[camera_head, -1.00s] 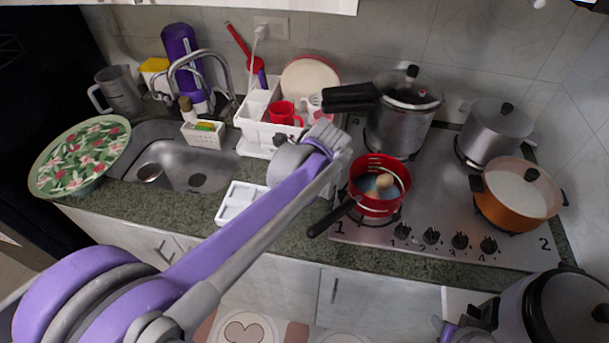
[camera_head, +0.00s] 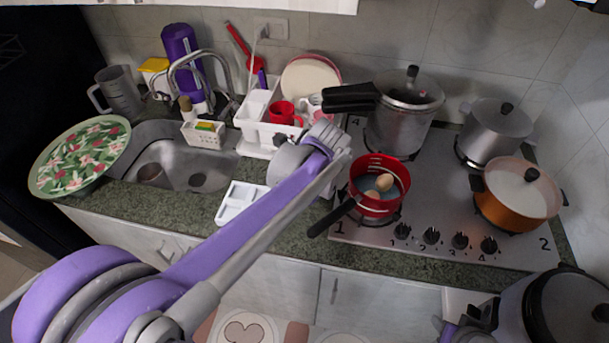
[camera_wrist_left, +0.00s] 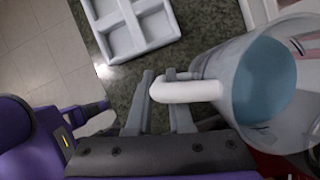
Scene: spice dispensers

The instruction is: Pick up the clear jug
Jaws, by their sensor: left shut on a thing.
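The clear jug (camera_wrist_left: 270,85) shows at the right of the left wrist view. It is see-through, looks bluish inside, and has a thick whitish handle (camera_wrist_left: 186,91). My left gripper (camera_wrist_left: 160,92) is shut on this handle, with its fingers at the handle's outer end. In the head view my left arm reaches from the lower left to the counter between the dish rack and the stove, and its wrist hides most of the jug. I cannot tell whether the jug is clear of the counter.
A white divided tray (camera_head: 241,202) lies beside my wrist. A red pot (camera_head: 377,198) with a long black handle stands on the stove close to the right. A white dish rack (camera_head: 251,135) with a red mug (camera_head: 284,113) is behind. A grey jug (camera_head: 119,93) stands far left.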

